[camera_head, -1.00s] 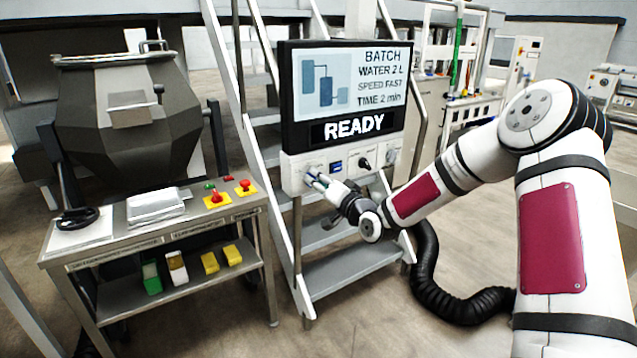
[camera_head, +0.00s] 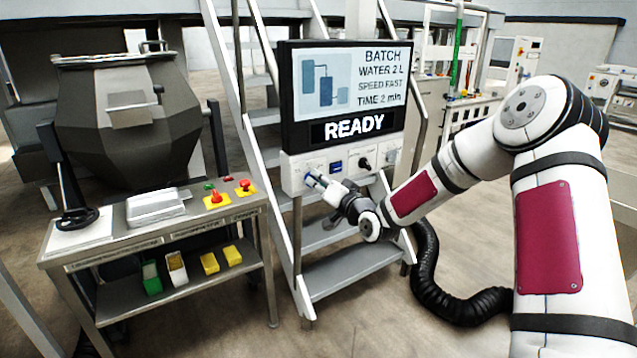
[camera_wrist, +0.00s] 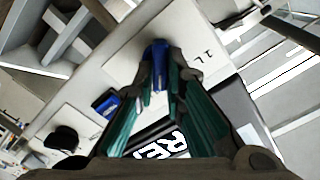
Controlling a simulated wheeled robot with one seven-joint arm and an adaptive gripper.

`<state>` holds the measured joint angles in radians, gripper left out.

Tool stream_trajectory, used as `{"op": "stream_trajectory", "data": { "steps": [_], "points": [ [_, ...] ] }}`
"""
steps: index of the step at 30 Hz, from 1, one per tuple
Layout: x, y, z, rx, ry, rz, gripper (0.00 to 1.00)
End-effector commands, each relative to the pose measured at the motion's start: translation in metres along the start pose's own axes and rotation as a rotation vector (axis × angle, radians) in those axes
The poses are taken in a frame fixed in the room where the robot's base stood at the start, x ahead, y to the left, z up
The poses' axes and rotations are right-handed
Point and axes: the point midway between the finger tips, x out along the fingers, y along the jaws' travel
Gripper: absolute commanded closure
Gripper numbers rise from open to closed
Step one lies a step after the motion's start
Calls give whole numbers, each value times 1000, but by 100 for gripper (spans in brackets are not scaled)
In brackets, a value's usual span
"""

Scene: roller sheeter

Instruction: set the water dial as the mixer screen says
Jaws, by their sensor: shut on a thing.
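The water dial (camera_wrist: 157,66) is a blue knob on the pale control panel below the mixer screen. In the wrist view its blue grip sits between the teal fingers of my gripper (camera_wrist: 160,78), which is shut on it. A "1L" mark (camera_wrist: 201,46) shows beside it; the other marks and the dial's pointer are hidden or unclear. The mixer screen (camera_head: 350,82) reads BATCH, WATER 2 L, SPEED FAST, TIME 2 min, with READY below. In the head view my gripper (camera_head: 314,181) reaches the panel's left part and covers the dial.
Metal stairs (camera_head: 340,268) stand behind the panel. A steel table (camera_head: 150,245) with red buttons and a grey mixer drum (camera_head: 125,110) are to the left.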

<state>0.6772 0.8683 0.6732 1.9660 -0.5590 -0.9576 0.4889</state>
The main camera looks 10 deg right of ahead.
Motion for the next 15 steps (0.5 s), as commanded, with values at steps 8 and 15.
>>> {"op": "stream_trajectory", "data": {
  "steps": [8,15],
  "points": [
    [1,-1,2,-210,-1,-1,100],
    [1,-2,2,-411,-1,-1,100]
  ]
}}
